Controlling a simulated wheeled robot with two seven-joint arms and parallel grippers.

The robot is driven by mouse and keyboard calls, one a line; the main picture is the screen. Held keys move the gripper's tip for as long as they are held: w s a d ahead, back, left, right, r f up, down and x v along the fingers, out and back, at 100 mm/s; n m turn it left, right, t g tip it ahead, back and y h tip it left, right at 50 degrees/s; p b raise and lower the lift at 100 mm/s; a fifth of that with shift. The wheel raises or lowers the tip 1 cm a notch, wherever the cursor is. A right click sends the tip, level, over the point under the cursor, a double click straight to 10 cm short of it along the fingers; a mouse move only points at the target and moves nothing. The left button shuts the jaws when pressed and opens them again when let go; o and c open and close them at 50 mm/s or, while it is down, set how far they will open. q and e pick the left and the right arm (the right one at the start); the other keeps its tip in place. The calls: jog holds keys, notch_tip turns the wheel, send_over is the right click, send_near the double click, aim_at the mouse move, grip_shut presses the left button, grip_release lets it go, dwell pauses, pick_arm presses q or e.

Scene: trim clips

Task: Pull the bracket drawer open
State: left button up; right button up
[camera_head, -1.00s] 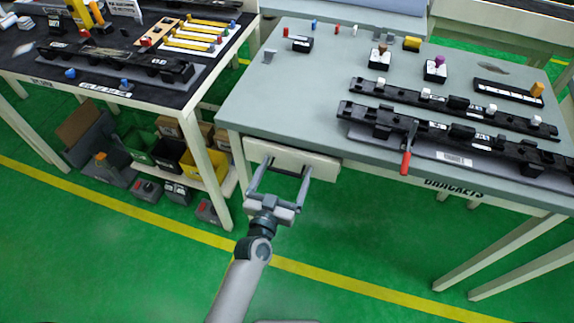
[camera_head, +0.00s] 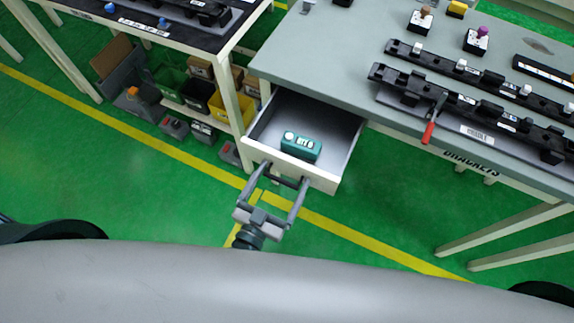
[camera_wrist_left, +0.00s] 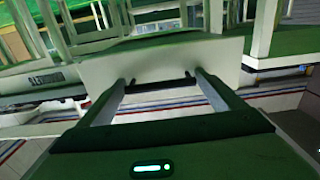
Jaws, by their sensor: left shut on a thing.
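The bracket drawer (camera_head: 331,174) under the grey table is pulled well out, and its grey inside shows in the head view. A teal block with a white label and a white round top (camera_head: 301,146) lies in it near the front. My left gripper (camera_head: 283,182) is at the drawer's front, its two fingers on the dark bar handle. In the left wrist view the gripper (camera_wrist_left: 160,82) reaches the dark handle (camera_wrist_left: 160,84) on the pale drawer front (camera_wrist_left: 158,62). My right gripper is not in view.
The grey table (camera_head: 330,45) holds long black rails (camera_head: 470,105) and a red-handled clamp (camera_head: 433,122). Coloured bins (camera_head: 200,95) stand on a low shelf at the left. Green floor is open right of the drawer.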

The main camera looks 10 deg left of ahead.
pick_arm(q)
jog(key=shift+s, duration=0.1)
jog(key=o, duration=1.3)
jog(key=shift+o, duration=0.2)
jog(key=shift+s, duration=0.1)
jog(key=b+v, duration=0.4)
jog(key=v, duration=1.3)
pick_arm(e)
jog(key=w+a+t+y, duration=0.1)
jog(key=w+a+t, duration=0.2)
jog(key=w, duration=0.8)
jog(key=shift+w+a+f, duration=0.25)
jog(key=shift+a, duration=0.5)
pick_arm(q)
jog(key=shift+s, duration=0.1)
